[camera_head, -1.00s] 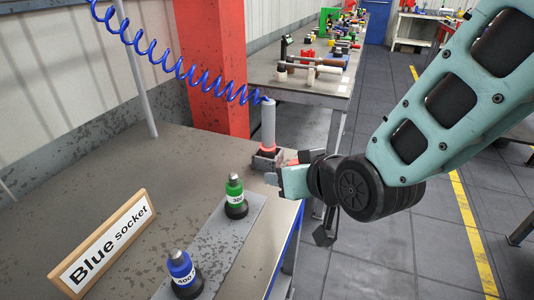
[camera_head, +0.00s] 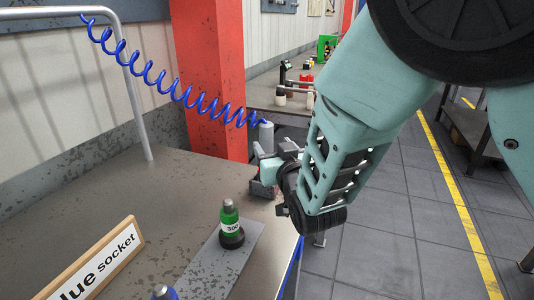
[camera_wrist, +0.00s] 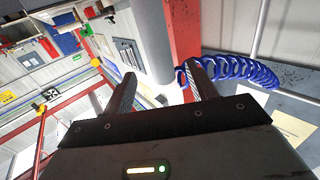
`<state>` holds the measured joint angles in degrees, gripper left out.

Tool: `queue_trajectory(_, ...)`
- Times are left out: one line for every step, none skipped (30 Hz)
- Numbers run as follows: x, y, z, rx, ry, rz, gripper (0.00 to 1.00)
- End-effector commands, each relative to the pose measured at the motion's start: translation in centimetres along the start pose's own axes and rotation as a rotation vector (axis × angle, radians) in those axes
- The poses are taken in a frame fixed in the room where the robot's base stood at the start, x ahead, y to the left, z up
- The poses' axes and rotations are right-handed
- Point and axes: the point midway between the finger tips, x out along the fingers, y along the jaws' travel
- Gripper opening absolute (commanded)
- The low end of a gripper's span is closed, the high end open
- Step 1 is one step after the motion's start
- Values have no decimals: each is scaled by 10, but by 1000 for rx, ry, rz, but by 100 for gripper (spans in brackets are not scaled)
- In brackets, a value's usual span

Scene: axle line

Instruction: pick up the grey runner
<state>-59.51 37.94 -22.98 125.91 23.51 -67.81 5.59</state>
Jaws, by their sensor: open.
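In the wrist view the runner (camera_wrist: 148,38) shows between the two open fingers of my gripper (camera_wrist: 163,75). I cannot tell whether either finger touches it. The runner's lower part is hidden by my gripper in the head view.
The blue hose (camera_head: 165,87) hangs from a grey pipe (camera_head: 136,95). A red column (camera_head: 210,80) stands behind. On the bench (camera_head: 130,185) are a green socket (camera_head: 230,218) on a grey strip, a blue socket top (camera_head: 163,292) and a sign (camera_head: 95,262).

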Motion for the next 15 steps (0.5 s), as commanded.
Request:
queue_trajectory(9, 0, -2, -1, 0, 1, 57)
queue_trajectory(13, 0, -2, -1, 1, 1, 57)
queue_trajectory(18, 0, -1, -1, -1, 1, 57)
queue_trajectory(20, 0, -1, -1, -1, 0, 57)
queue_trajectory(23, 0, -1, -1, -1, 1, 57)
queue_trajectory(25, 0, -1, -1, -1, 1, 57)
queue_trajectory(26, 0, -1, -1, -1, 0, 57)
queue_trajectory(28, 0, -1, 0, 0, 0, 57)
queue_trajectory(30, 0, -2, -1, 0, 0, 57)
queue_trajectory(33, 0, -3, -1, 0, 1, 57)
queue_trajectory(36, 0, -5, -1, 0, 1, 57)
queue_trajectory(42, 0, -8, 0, 0, 0, 57)
queue_trajectory(46, -1, -9, -1, 0, 0, 57)
queue_trajectory(51, -1, -11, -1, 0, 0, 57)
queue_trajectory(57, -1, -12, -2, 0, 0, 57)
